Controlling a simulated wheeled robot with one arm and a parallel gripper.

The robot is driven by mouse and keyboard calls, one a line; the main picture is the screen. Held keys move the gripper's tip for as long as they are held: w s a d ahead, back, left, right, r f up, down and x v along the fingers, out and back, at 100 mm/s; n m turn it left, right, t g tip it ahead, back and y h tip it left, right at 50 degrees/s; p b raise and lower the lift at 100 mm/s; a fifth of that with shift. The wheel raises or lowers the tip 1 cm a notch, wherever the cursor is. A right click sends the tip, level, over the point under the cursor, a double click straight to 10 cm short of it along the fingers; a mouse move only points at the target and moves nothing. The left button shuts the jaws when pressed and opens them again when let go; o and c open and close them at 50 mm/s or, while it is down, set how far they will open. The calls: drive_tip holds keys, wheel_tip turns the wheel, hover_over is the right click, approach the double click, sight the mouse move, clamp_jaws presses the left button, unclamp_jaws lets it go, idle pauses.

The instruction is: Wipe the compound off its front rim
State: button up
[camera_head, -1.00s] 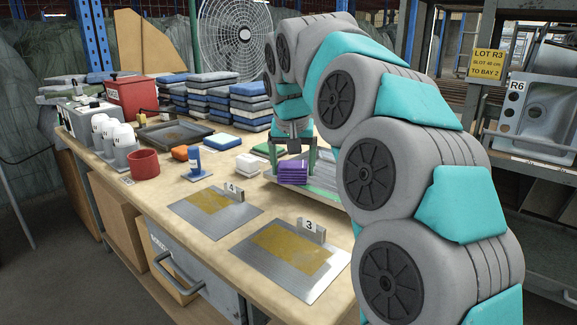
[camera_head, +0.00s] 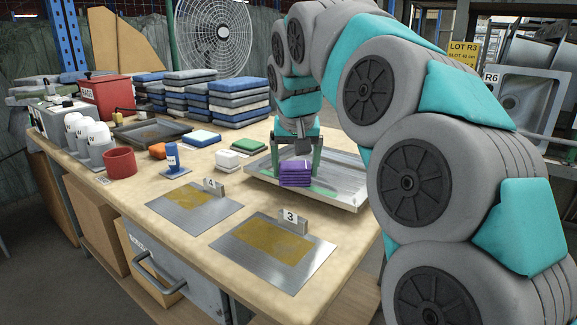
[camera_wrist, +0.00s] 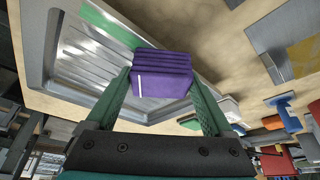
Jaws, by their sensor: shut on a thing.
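My gripper (camera_head: 296,170) is shut on a folded purple cloth (camera_head: 295,180). In the wrist view the two green fingers (camera_wrist: 160,95) flank the cloth (camera_wrist: 160,82). The cloth is over the near side of a shallow metal sink unit with a ribbed drainer (camera_head: 345,190), which also fills the left of the wrist view (camera_wrist: 62,70). I cannot tell whether the cloth touches the rim. A green patch (camera_wrist: 110,24) shows at the sink in the wrist view.
Plates marked 4 (camera_head: 180,208) and 3 (camera_head: 265,255), with yellow-brown patches, lie on the bench left of the sink. Stacked pads (camera_head: 238,100) are at the back. A rack with sink R6 (camera_head: 525,95) is at right.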

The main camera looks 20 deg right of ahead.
sight(310, 172)
drive_tip(key=shift+s+d+b, duration=0.15)
drive_tip(key=shift+s+d, duration=0.55)
drive_tip(key=shift+s, duration=0.3)
drive_tip(key=shift+s+d+b, duration=0.15)
drive_tip(key=shift+s+d, duration=0.6)
drive_tip(key=shift+s, duration=0.2)
drive_tip(key=shift+s+d+b, duration=0.15)
drive_tip(key=shift+s+d, duration=0.55)
drive_tip(key=shift+s, duration=0.3)
drive_tip(key=shift+s+d, duration=0.95)
drive_tip(key=shift+s, duration=0.3)
